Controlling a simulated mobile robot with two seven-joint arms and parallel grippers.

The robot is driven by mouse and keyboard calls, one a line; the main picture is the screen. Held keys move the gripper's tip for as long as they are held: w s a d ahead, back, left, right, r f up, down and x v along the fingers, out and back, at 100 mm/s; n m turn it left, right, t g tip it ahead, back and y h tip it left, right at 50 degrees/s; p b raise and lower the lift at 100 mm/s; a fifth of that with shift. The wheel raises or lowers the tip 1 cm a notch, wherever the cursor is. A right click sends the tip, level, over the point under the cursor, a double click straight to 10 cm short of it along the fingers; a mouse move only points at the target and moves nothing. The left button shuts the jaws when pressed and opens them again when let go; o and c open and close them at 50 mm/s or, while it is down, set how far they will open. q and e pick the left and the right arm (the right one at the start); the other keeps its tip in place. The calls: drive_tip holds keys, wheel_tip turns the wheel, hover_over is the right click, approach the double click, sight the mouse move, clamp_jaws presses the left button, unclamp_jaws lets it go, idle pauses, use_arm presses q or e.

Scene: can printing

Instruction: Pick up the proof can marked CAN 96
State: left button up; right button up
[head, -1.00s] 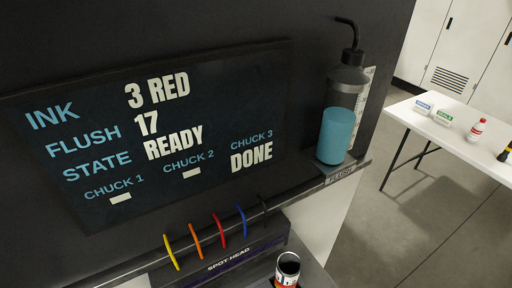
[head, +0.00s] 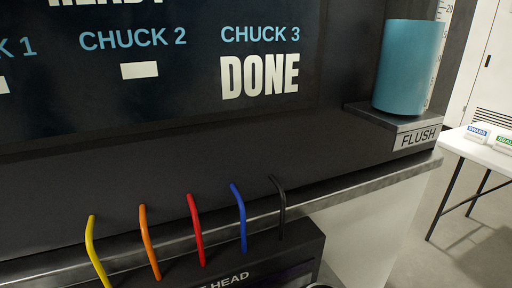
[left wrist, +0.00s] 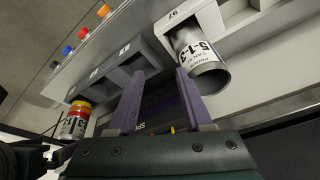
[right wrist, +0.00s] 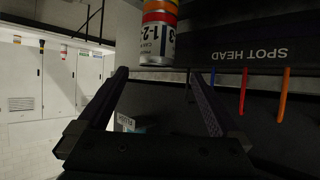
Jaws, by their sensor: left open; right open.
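In the left wrist view a white can (left wrist: 197,52) with large black characters sits tilted in a grey holder, its open dark end toward me. Its smaller print is too small to read surely. A second can (left wrist: 74,121), banded yellow and red over white, is at the lower left. My left gripper (left wrist: 157,76) is open and empty, below and left of the white can. In the right wrist view a can (right wrist: 157,40) with red, orange and yellow bands and black digits hangs at the top. My right gripper (right wrist: 158,80) is open and empty below it. Neither gripper shows in the head view.
The head view shows a dark display (head: 160,60) reading DONE under CHUCK 3. Several coloured hoses (head: 194,230) rise by the SPOT HEAD block (head: 290,262). A white table (head: 478,148) is beyond.

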drive_tip(key=p+x, duration=0.1)
drive_tip(key=x, duration=0.7)
drive_tip(key=shift+d+f, duration=0.35)
drive_tip(key=shift+f, duration=0.05)
clamp_jaws()
idle(0.4)
